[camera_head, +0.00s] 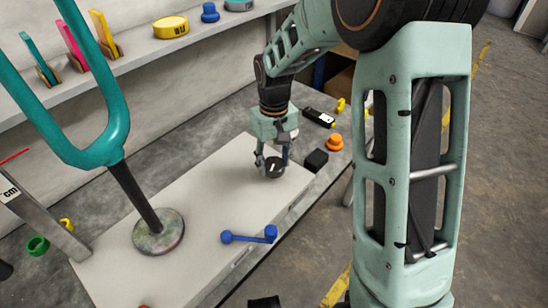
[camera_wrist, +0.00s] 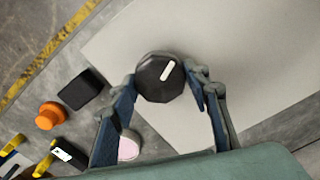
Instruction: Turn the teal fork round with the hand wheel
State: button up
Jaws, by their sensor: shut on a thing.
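The teal fork (camera_head: 101,140) stands upright on a dark post over a round, stained disc (camera_head: 158,232) on the left part of a pale board. The hand wheel (camera_head: 274,167) is a small dark knob with a white mark, at the board's right part. It also shows in the wrist view (camera_wrist: 160,78), with the white mark on its top. My gripper (camera_head: 272,160) is over the knob with its fingers on either side, shut on it. In the wrist view my gripper (camera_wrist: 162,85) has one blue-padded finger at the left and one at the right of the knob.
A black block (camera_head: 316,160) and an orange knob (camera_head: 334,142) are close to the right. The board between disc and knob is otherwise clear.

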aim_at(274, 164)
jog(key=shift+m+p, duration=0.65)
jog(key=shift+m, duration=1.65)
jog(key=o, duration=1.2)
jog(key=shift+c, duration=0.2)
notch_tip(274, 164, up, 12)
jog(key=shift+s, duration=0.1)
